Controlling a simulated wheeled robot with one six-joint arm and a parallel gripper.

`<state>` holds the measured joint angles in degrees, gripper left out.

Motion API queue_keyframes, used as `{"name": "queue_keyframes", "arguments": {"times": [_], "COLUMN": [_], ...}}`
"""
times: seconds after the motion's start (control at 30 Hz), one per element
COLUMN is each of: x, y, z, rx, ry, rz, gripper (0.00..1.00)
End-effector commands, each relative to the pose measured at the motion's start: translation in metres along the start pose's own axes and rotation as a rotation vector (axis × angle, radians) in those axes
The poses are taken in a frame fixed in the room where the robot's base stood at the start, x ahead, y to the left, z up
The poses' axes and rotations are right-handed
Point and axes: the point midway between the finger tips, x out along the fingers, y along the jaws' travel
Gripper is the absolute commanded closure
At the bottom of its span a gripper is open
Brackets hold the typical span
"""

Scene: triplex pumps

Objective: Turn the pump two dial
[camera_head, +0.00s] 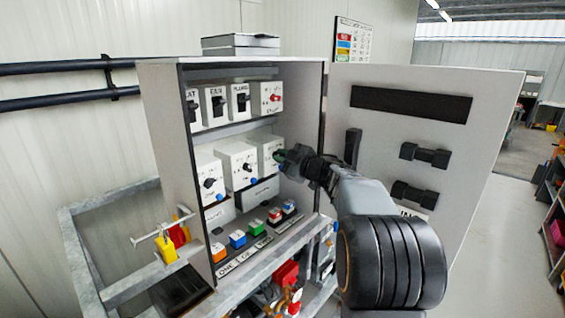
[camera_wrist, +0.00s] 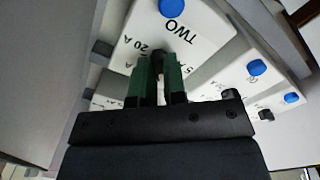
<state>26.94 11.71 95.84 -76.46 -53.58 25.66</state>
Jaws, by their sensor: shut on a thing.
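The pump two dial (camera_wrist: 157,62) is a small dark knob on a white box marked TWO (camera_wrist: 192,45), which looks turned over in the wrist view. Numbers and an A scale are printed around the dial. My gripper (camera_wrist: 158,72) has green fingers shut on the dial, one on each side, and they hide most of it. In the head view my gripper (camera_head: 284,157) reaches into the open cabinet at the rightmost white box (camera_head: 264,148) of the middle row, and its fingers cover the dial there.
Two similar boxes with black knobs (camera_head: 237,165) stand left of it. Switch boxes (camera_head: 214,104) fill the upper shelf. Coloured buttons (camera_head: 238,239) line the bottom ledge. The open cabinet door (camera_head: 470,130) stands right, close behind my arm. A yellow padlock (camera_head: 166,249) hangs on the left.

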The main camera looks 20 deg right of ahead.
Motion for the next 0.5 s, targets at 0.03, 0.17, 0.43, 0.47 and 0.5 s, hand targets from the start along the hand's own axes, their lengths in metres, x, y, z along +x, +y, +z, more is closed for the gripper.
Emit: {"name": "queue_keyframes", "arguments": {"times": [0.03, 0.17, 0.43, 0.47, 0.5], "x": [-0.0002, -0.0002, -0.0002, -0.0002, -0.0002], "y": [-0.0018, -0.0016, -0.0011, -0.001, -0.0009], "z": [0.003, 0.0029, 0.0024, 0.0024, 0.0023], "rx": [-0.024, -0.082, -0.147, -0.15, -0.153], "ry": [-0.004, -0.004, -0.005, -0.005, -0.005], "rz": [0.0, -0.001, -0.002, -0.002, -0.002], "gripper": [1.0, 1.0, 1.0, 1.0, 1.0]}}
